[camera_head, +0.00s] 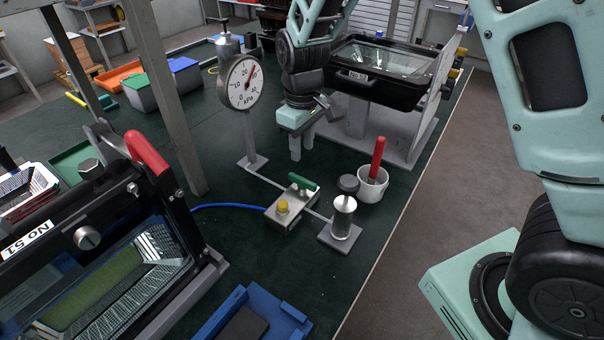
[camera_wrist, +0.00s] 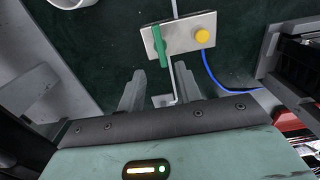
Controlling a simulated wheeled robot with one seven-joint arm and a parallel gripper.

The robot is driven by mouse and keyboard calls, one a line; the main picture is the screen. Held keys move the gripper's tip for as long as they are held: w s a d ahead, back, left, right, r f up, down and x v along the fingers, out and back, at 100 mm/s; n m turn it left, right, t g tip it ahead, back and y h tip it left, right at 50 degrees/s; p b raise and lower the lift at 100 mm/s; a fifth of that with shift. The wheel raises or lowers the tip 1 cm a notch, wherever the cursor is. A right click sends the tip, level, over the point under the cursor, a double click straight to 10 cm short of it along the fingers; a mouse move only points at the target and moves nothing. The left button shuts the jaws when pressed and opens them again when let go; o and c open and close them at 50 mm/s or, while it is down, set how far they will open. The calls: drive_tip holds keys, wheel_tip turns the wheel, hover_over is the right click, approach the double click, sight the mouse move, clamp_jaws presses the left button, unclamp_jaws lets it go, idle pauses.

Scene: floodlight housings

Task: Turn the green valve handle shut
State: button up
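The green valve handle (camera_head: 303,182) sits on a small metal block (camera_head: 285,214) beside a yellow button (camera_head: 283,206). The handle lies roughly parallel to the thin pipe that runs through the block. In the wrist view the handle (camera_wrist: 160,46) is ahead of the fingers, above their tips in the picture, with the yellow button (camera_wrist: 202,36) to its right. My gripper (camera_head: 302,147) points down over the table, behind the valve in the head view and apart from it. Its two fingers (camera_wrist: 160,84) are spread with nothing between them.
A pressure gauge (camera_head: 241,83) on a post stands left of my gripper. A metal cylinder (camera_head: 344,217) and a white cup with a red-handled tool (camera_head: 372,185) stand right of the valve. A blue hose (camera_head: 225,207) runs left. Floodlight housings (camera_head: 377,72) stand behind and at front left.

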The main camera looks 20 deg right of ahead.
sight(302, 179)
wheel_tip(302, 179, down, 10)
drive_tip(key=shift+r, duration=0.25)
drive_tip(key=shift+c, duration=0.3)
clamp_jaws()
